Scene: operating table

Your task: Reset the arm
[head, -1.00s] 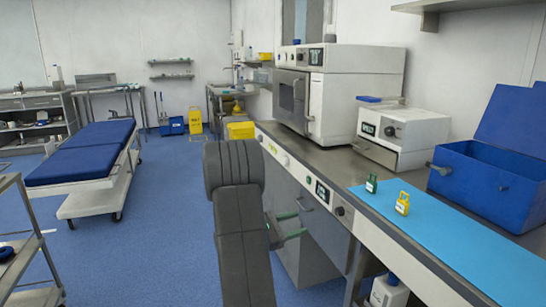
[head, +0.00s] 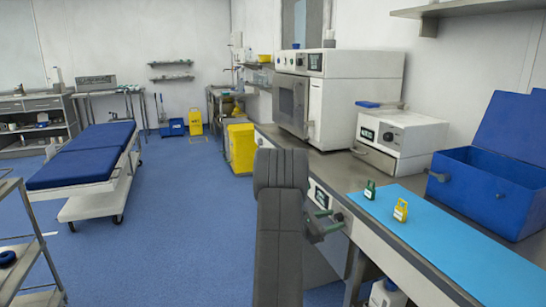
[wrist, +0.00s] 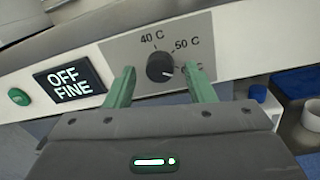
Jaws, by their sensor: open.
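My gripper (head: 328,221) is open and empty, with its two green fingers apart, near the front panel of the bench on the right. In the wrist view my gripper (wrist: 161,86) has its fingers on either side of a black control knob (wrist: 160,67). I cannot tell whether they touch the panel. The knob's marks read 40 C and 50 C; a third label is partly hidden by the right finger. A display (wrist: 69,84) left of the knob reads OFF FINE, with a green button (wrist: 19,97) beside it. My dark arm covers part of the bench front in the head view.
The bench holds a blue mat (head: 440,235), a green item (head: 370,190), a yellow item (head: 401,210), an open blue box (head: 480,195) and white machines. A yellow bin (head: 241,148) stands past its far end. A blue bed (head: 85,155) stands left; floor between is clear.

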